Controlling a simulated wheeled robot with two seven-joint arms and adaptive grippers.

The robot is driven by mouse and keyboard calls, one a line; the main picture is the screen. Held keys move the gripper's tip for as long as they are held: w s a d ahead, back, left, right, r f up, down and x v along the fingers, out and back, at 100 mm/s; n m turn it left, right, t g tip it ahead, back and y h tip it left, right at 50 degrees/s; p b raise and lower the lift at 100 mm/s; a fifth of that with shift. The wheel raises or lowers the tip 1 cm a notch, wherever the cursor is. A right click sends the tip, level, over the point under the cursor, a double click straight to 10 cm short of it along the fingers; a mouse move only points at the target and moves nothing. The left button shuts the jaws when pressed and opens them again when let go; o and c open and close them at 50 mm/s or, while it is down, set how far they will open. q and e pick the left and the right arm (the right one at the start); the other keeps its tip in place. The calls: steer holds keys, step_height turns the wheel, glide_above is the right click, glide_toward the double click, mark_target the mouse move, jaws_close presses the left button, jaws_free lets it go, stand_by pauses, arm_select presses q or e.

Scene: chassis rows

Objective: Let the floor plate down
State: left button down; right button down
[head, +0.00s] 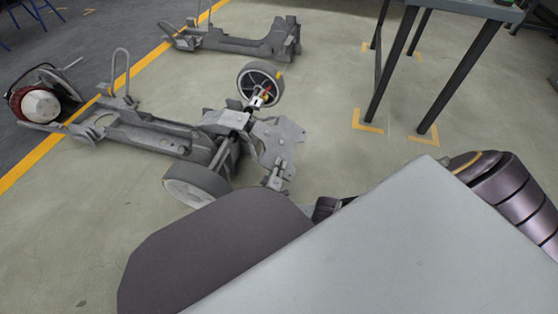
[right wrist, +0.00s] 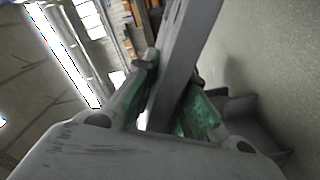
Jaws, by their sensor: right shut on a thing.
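The floor plate, a large flat light grey panel (head: 400,260), fills the lower right of the head view, close to the camera and raised above the floor. It hides most of my right arm. A dark part of my right gripper (head: 325,207) shows at its left edge. In the right wrist view my right gripper (right wrist: 165,100) is shut, its green-padded fingers on either side of the plate (right wrist: 188,50), seen nearly edge-on as a grey strip. My left gripper is not in view.
A chassis with wheels (head: 150,135) lies on the floor ahead, left of centre. Another chassis part (head: 230,42) lies behind it. A table (head: 465,8) with dark legs stands at the upper right. Concrete floor (head: 370,160) is clear between the chassis and the table.

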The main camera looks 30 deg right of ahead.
steer(key=shift+a+f, duration=0.1)
steer(key=shift+f, duration=0.1)
steer(key=c, duration=1.5)
jaws_free()
steer(key=shift+v, duration=3.75)
steer(key=shift+s, duration=0.15)
